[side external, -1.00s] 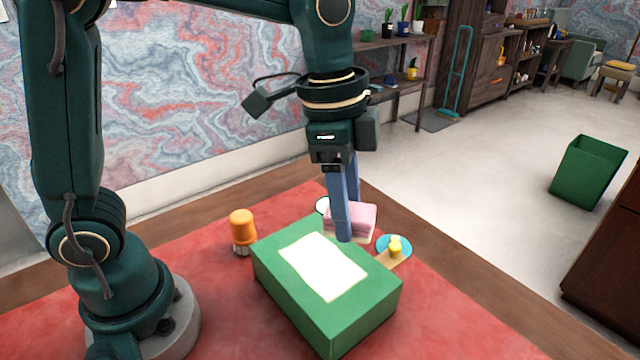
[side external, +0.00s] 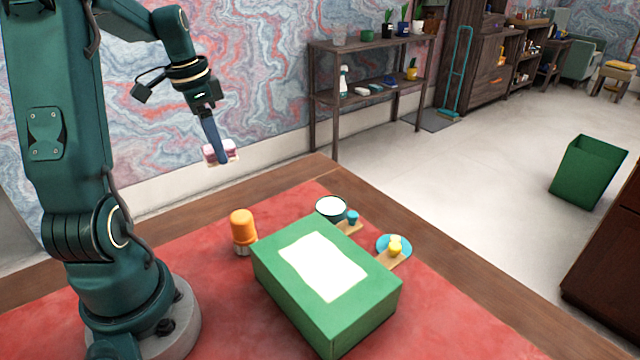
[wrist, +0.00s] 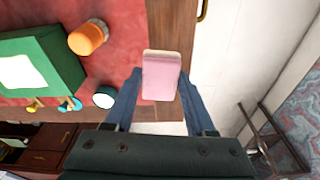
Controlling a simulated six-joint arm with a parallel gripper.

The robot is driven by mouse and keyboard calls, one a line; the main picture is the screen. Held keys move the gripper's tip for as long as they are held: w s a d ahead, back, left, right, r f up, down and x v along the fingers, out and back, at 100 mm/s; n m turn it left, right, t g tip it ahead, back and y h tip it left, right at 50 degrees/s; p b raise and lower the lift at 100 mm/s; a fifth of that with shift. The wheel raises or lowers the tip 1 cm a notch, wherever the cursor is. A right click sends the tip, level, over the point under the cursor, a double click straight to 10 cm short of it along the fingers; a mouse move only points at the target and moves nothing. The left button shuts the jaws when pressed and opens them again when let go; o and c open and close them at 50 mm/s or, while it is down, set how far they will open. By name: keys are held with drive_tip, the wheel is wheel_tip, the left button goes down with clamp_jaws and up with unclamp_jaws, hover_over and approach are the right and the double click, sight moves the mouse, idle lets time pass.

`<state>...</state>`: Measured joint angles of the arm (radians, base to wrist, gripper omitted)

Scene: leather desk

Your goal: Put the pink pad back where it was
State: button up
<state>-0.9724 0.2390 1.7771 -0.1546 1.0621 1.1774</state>
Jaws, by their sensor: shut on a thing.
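The pink pad (side external: 219,152) is a small pink block with a pale layer along its lower edge. It is held up in the air beyond the desk's far left edge in the side view. My gripper (side external: 221,157) is shut on it, with a blue finger across its near face. In the wrist view the pink pad (wrist: 161,77) sits between the two blue fingers of my gripper (wrist: 160,95), above the wooden desk border. The far finger is mostly hidden in the side view.
A green box (side external: 330,300) with a white top patch stands on the red desk surface. The left far desk is clear.

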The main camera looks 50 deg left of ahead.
drive_tip(key=s+a+n, duration=0.2)
hover_over(269, 200)
drive_tip(key=f, duration=0.7)
drive_tip(key=shift+s+d+f, duration=0.1)
drive_tip(key=shift+s+f, duration=0.15)
drive_tip(key=shift+s, duration=0.1)
drive_tip(key=shift+f, duration=1.85)
drive_tip(key=shift+f, duration=0.1)
drive_tip(key=o, duration=1.3)
